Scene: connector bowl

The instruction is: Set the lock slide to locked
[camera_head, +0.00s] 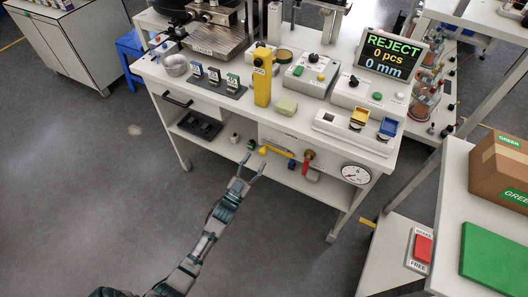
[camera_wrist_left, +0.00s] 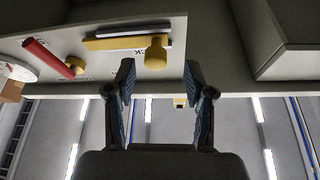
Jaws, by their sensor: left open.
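The lock slide (camera_head: 279,151) is a yellow bar with a round knob, on the white front panel under the bench top. In the head view its knob (camera_head: 263,150) is at the bar's left end. In the left wrist view the yellow bar (camera_wrist_left: 112,43) and its knob (camera_wrist_left: 156,53) show near the top, with part of a dark label ending in "CK". My left gripper (camera_head: 250,169) is open and empty, just in front of the panel. In the left wrist view its fingertips (camera_wrist_left: 159,80) are spread, with the knob beyond the gap, apparently not touched. My right gripper is not in view.
A red-handled lever (camera_head: 308,160) and a round gauge (camera_head: 355,174) are right of the slide; the red handle also shows in the left wrist view (camera_wrist_left: 47,57). The bench top (camera_head: 225,108) overhangs the panel. The floor in front is clear.

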